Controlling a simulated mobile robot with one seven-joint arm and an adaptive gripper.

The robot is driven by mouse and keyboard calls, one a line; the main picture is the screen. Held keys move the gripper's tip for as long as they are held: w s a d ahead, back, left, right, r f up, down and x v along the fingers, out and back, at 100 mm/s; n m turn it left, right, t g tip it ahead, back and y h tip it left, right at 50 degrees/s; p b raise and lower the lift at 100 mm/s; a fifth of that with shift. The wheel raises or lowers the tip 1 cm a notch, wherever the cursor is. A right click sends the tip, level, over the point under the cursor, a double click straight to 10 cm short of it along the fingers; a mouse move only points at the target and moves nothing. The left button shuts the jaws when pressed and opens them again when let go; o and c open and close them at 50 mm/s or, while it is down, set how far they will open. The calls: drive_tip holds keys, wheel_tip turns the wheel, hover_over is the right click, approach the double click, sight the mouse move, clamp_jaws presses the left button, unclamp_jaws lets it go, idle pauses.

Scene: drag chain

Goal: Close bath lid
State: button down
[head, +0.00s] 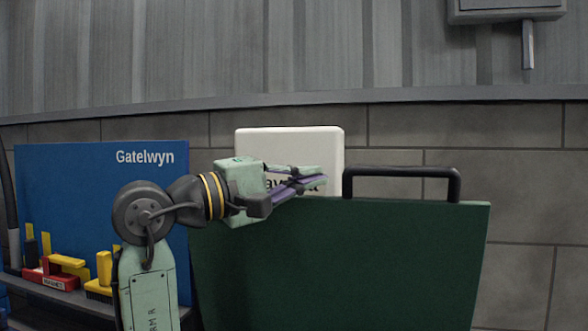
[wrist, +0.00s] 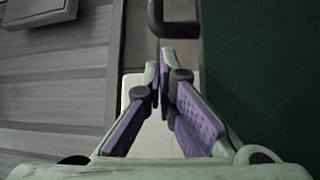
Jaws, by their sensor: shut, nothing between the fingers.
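The bath lid is a dark green panel (head: 350,265) standing raised, with a black handle (head: 402,172) along its top edge. My gripper (head: 322,178) is shut and empty, to the left of the handle and near the lid's top edge. In the wrist view the fingertips of my gripper (wrist: 165,70) meet, with the black handle (wrist: 172,28) just beyond them and the green lid (wrist: 262,75) on the right. I cannot tell whether the fingers touch the lid. The bath under the lid is out of view.
A white box (head: 290,142) with partly hidden lettering stands behind my gripper. A blue board marked Gatelwyn (head: 90,190) with yellow and red items on a shelf is at the left. A grey block wall (head: 530,230) is behind. A grey wall unit (head: 505,10) hangs at the upper right.

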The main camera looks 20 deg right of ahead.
sight(347, 175)
drive_tip(key=shift+p+x, duration=0.6)
drive_tip(key=shift+x, duration=1.75)
drive_tip(key=shift+f, duration=0.1)
drive_tip(key=shift+m+h, duration=0.5)
drive_tip(key=s+a+b, duration=0.1)
drive_tip(key=s+b, duration=0.1)
drive_tip(key=s+a+f+b, duration=0.1)
drive_tip(key=s+a, duration=0.1)
drive_tip(key=shift+s+a+f+b, duration=0.15)
drive_tip(key=shift+b, duration=0.2)
drive_tip(key=shift+s+a, duration=0.15)
drive_tip(key=shift+s, duration=0.05)
